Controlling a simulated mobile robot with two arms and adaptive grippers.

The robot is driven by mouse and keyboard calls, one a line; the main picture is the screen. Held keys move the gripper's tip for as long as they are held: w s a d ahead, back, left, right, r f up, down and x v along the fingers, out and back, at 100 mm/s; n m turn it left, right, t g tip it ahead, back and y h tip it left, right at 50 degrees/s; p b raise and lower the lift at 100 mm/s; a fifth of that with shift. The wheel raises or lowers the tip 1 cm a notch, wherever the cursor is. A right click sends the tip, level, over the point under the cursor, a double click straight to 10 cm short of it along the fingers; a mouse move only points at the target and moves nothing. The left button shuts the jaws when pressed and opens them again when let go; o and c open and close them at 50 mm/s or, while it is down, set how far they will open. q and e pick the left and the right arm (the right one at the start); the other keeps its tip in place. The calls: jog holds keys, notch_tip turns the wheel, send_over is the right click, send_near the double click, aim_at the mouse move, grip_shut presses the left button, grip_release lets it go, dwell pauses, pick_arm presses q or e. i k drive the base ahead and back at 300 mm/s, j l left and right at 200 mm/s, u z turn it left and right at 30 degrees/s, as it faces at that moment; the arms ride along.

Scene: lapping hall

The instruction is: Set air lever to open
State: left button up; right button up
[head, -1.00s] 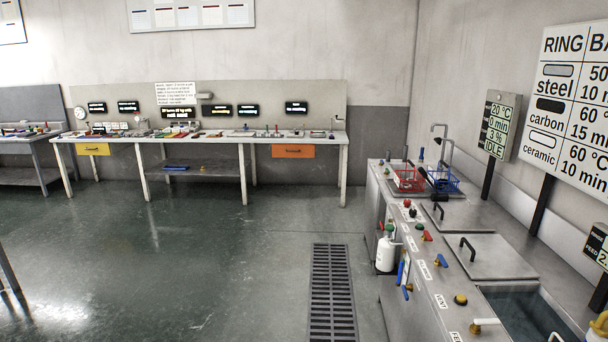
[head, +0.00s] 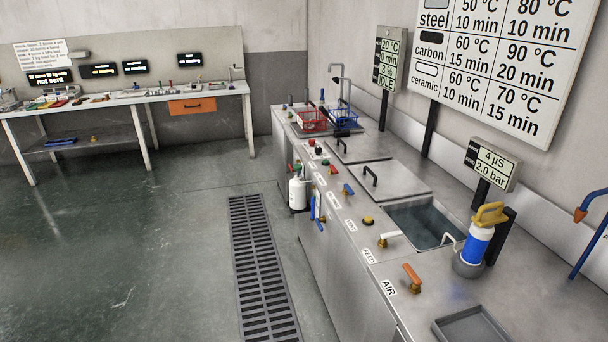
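The air lever (head: 411,274) has an orange handle on a brass base. It stands on the steel counter (head: 372,219) at the lower right, just right of a label reading AIR (head: 388,287). Its handle points up and to the left, toward the back of the counter. No markings for open or shut can be read beside it. Neither of my grippers is in view.
A water-filled basin (head: 425,222), a blue-and-yellow bottle (head: 477,244) and a grey tray (head: 472,328) are nearby. Floor beside the grate (head: 262,270) is clear.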

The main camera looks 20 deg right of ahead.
aim_at(417, 282)
jog(key=z, duration=1.35)
